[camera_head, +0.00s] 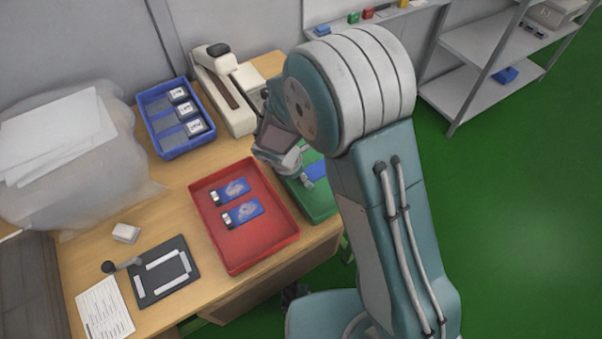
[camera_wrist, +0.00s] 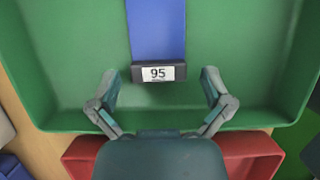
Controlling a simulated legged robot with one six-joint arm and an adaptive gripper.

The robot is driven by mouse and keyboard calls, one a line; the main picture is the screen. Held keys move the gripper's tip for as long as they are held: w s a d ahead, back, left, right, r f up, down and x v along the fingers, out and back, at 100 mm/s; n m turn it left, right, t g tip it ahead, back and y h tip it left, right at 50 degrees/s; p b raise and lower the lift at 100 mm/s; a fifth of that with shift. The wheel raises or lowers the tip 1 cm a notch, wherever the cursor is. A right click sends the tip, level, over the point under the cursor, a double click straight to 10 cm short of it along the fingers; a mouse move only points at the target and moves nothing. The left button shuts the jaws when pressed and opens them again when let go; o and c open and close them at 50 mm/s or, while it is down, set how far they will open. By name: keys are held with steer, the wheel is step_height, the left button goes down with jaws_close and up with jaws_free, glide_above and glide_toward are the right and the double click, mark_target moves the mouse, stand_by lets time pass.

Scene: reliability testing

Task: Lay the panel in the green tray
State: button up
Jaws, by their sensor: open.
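The green tray (camera_head: 318,205) stands at the right end of the wooden table, partly hidden behind my arm. It fills most of the wrist view (camera_wrist: 60,70). A blue panel (camera_wrist: 157,30) with a dark end block marked 95 lies in the green tray; part of it shows in the head view (camera_head: 316,170). My gripper (camera_wrist: 160,88) is open, its two fingers apart on either side of the dark end block. No contact between fingers and panel shows.
A red tray (camera_head: 262,245) with two blue panels stands beside the green tray. A blue bin (camera_head: 160,101) with several labelled items and a beige device (camera_head: 240,120) stand behind. A black fixture (camera_head: 165,290), a paper sheet (camera_head: 104,310) and a plastic bag (camera_head: 130,165) lie to the left.

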steer(key=shift+r, duration=0.1)
steer(key=v, duration=1.2)
steer(key=shift+a, duration=0.15)
steer(key=s+d+r+m+y, duration=0.2)
steer(key=s+d+r+m, duration=0.3)
steer(key=d+r+m, duration=0.75)
steer(key=s+d+r+m+t+y, duration=0.1)
steer(key=s+d+r+m+t, duration=0.2)
steer(key=s+d+r+m, duration=0.2)
steer(key=shift+s+d+m+y, duration=0.3)
steer(key=shift+s+d+m, duration=1.4)
steer(key=shift+s+m, duration=1.55)
steer(key=shift+w+r+m, duration=0.1)
steer(key=shift+w+m, duration=0.3)
steer(key=shift+w, duration=0.05)
